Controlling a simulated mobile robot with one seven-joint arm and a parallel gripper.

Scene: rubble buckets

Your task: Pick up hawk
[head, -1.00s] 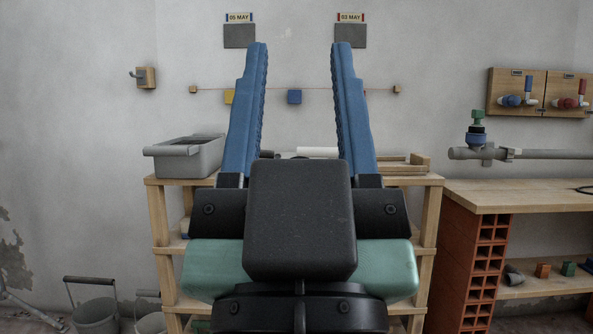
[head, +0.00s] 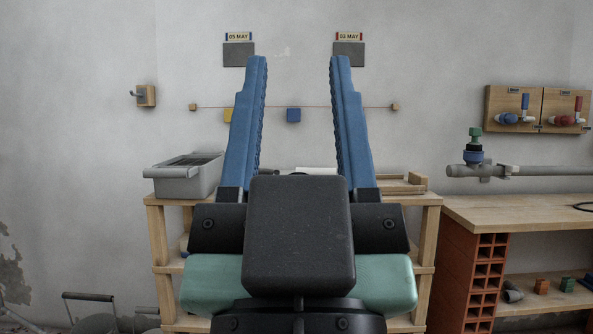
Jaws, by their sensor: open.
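My gripper (head: 298,58) is open and empty, its two blue fingers pointing up and apart in front of the wooden shelf unit. I cannot make out a hawk for certain. A flat wooden piece with raised edges (head: 405,184) lies on the right of the shelf top, partly behind the right finger; I cannot tell what it is. A pale bar (head: 316,170) and dark items show between the fingers. My gripper's body hides most of the shelf's middle.
A grey tub (head: 187,181) stands on the left of the wooden shelf unit (head: 160,240). A workbench (head: 520,207) with a brick support (head: 468,265) and a grey pipe (head: 545,171) is at right. Buckets (head: 90,318) stand on the floor at lower left.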

